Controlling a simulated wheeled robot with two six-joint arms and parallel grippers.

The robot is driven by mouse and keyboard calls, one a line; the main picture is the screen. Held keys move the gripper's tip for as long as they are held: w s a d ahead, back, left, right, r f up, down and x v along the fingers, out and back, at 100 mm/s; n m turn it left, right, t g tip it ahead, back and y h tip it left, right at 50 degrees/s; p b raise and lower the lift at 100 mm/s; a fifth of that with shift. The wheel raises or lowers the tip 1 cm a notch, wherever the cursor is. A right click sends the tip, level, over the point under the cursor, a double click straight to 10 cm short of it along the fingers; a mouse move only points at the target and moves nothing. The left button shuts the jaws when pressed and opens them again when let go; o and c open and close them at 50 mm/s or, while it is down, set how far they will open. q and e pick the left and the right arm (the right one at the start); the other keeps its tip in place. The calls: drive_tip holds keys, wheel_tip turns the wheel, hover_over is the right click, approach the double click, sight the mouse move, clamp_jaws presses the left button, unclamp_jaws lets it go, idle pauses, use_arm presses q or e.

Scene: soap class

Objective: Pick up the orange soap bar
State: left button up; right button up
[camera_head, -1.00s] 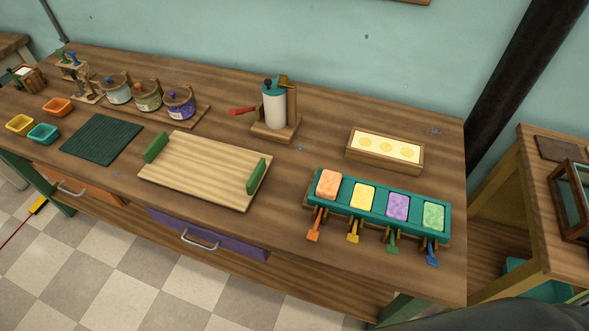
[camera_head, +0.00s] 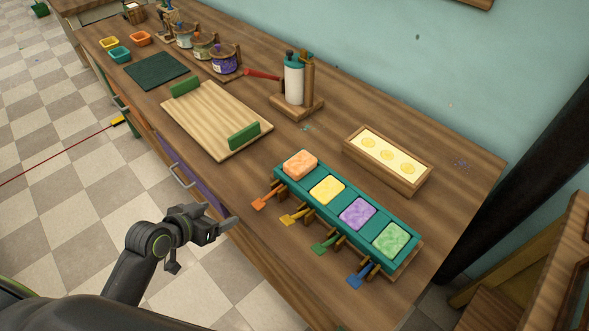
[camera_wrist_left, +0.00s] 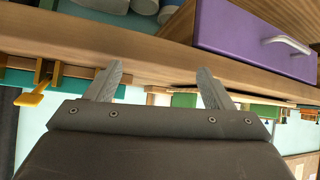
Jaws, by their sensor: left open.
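The orange soap bar (camera_head: 300,165) lies in the leftmost slot of a teal mold (camera_head: 330,215) on the wooden table. Yellow (camera_head: 327,190), purple (camera_head: 357,214) and green (camera_head: 391,239) bars fill the other slots. A small orange lever (camera_head: 263,202) sticks out in front of the orange bar's slot. My left gripper (camera_head: 220,226) is open and empty, off the table's front edge, to the lower left of the mold. Its two fingers (camera_wrist_left: 158,88) show apart in the left wrist view, with nothing between them. My right gripper is not in view.
A wooden tray with green handles (camera_head: 215,120) lies left of the mold. A wooden box with yellow rounds (camera_head: 388,160) stands behind the mold. A white cylinder stand (camera_head: 296,90) is further back. A purple drawer (camera_wrist_left: 255,35) sits under the tabletop.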

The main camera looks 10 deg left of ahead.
use_arm(q)
drive_tip(key=d+r+m+t+h+b, duration=0.1)
drive_tip(key=d+r+m+h, duration=0.4)
drive_tip(key=r, duration=0.7)
drive_tip(key=n+p, duration=0.1)
approach(289, 170)
drive_tip(key=w+d, duration=0.1)
drive_tip(key=w+d+f, duration=0.1)
drive_tip(key=w, duration=0.1)
drive_tip(key=shift+d+y, duration=0.25)
drive_tip(key=shift+y, duration=0.15)
drive_tip(key=shift+p+x, duration=0.65)
drive_tip(key=shift+x, duration=1.95)
drive_tip(key=shift+f, duration=0.15)
drive_tip(key=shift+c, duration=0.3)
drive_tip(key=c, duration=1)
